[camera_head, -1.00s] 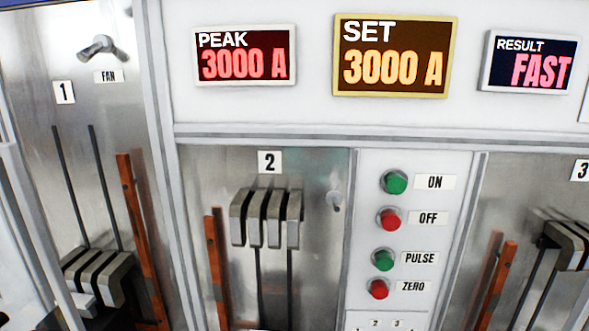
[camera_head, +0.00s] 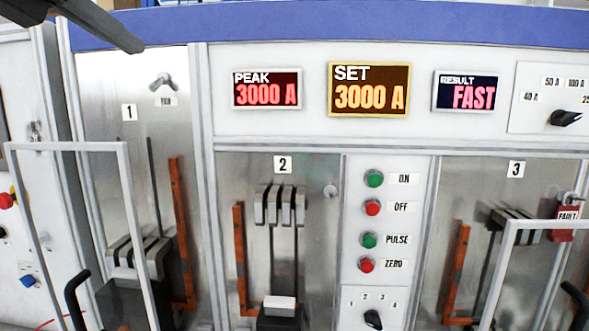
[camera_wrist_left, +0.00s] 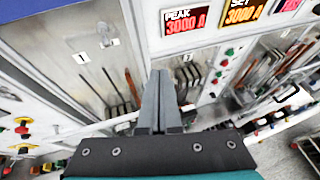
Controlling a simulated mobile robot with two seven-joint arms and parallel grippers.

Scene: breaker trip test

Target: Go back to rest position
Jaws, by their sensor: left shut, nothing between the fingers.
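My left gripper (camera_head: 132,42) reaches in at the top left of the head view, a dark bar in front of the blue top edge of the panel. Its two grey fingers (camera_wrist_left: 158,100) lie together in the left wrist view with nothing between them. They are apart from the panel, as far as I can tell. My right gripper is out of view. The PEAK display (camera_head: 266,90) and SET display (camera_head: 369,90) both read 3000 A. The RESULT display (camera_head: 466,92) reads FAST.
Bays 1, 2 and 3 hold grey breaker levers (camera_head: 280,205). Open framed doors (camera_head: 128,200) with black handles stand out at left and right. Green and red buttons (camera_head: 372,208) sit between bays 2 and 3. A red FAULT tag (camera_head: 567,217) hangs at bay 3.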

